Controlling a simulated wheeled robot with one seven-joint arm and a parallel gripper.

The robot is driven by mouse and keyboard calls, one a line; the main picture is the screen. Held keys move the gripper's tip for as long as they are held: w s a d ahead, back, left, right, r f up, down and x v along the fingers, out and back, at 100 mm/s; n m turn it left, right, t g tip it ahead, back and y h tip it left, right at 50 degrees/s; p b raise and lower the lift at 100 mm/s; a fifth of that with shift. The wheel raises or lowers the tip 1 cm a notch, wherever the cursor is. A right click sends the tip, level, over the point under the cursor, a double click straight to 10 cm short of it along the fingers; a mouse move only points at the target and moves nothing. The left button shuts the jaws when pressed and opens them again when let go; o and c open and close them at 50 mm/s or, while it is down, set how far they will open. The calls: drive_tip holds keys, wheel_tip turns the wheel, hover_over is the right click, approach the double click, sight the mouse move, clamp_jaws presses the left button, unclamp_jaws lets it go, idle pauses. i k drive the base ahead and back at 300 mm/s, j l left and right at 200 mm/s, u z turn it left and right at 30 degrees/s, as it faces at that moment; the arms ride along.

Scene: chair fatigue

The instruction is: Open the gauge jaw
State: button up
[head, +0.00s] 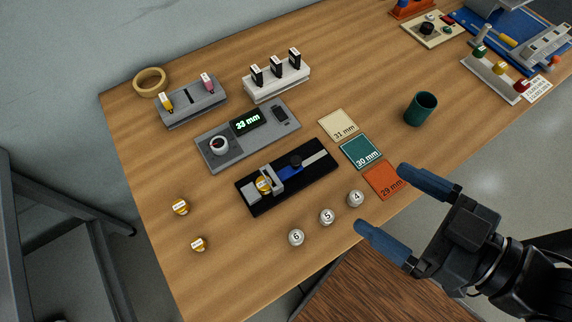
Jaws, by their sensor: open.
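The gauge (316,170) is a black base with a metal rail, lying on the wooden table near the middle. Its jaw (278,181) has grey metal parts, with a blue slide (290,170) and a black knob (295,161) to the right. A small gold-coloured piece with a white label (264,185) sits at the jaw's left end; I cannot tell whether the jaw touches it on both sides. A grey display unit (246,123) behind reads 33 mm. My gripper (378,197) is open and empty, with blue fingers, at the table's front edge, right of the gauge and apart from it.
Numbered balls (327,216) stand in front of the gauge. Cream, green and orange cards (384,180) lie to its right, with a green cup (421,109) beyond. Two labelled gold pieces (181,207) stand at left. Holders (277,82) stand behind the display unit.

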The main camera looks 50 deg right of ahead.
sight(295, 166)
drive_tip(key=i+j, duration=0.1)
drive_tip(key=j, duration=1.65)
